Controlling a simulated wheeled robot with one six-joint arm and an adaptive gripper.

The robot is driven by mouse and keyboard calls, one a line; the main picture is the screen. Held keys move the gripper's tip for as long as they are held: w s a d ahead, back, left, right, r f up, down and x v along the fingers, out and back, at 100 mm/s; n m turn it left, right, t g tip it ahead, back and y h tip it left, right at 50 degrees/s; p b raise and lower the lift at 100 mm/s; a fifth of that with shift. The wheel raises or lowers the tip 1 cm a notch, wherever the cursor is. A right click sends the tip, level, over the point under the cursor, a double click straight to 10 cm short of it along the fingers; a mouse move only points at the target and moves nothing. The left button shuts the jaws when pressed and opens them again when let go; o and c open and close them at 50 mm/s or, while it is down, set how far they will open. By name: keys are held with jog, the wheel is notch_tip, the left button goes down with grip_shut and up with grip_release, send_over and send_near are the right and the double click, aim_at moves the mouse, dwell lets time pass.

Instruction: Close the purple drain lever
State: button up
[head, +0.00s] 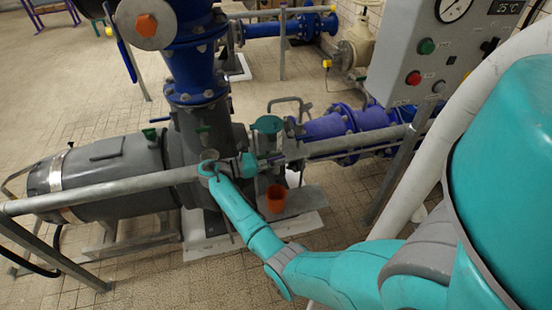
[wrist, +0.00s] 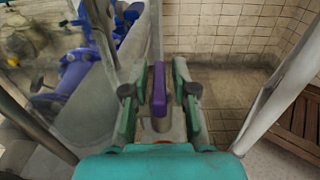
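The purple drain lever (wrist: 160,84) shows in the wrist view as a narrow upright bar above a grey metal stem. My gripper (wrist: 159,90) is open, with one teal and grey finger on each side of the lever. A gap shows on the left of the lever; the right finger is very close to it, and I cannot tell whether they touch. In the head view my gripper (head: 228,165) is at the pipework beside the grey pump body. The lever is too small or hidden there to make out clearly.
An orange cup (head: 276,199) stands on the floor plinth below the pipework. A grey rail (head: 110,190) crosses in front of the grey pump (head: 105,170). A control box (head: 440,55) stands at upper right. Open tiled floor lies at left.

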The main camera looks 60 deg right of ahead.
aim_at(275, 158)
jog(key=shift+r, duration=0.15)
notch_tip(275, 158, up, 10)
jog(key=shift+f, duration=0.15)
dwell(0.5)
jog(key=shift+w+a, duration=0.1)
dwell(0.5)
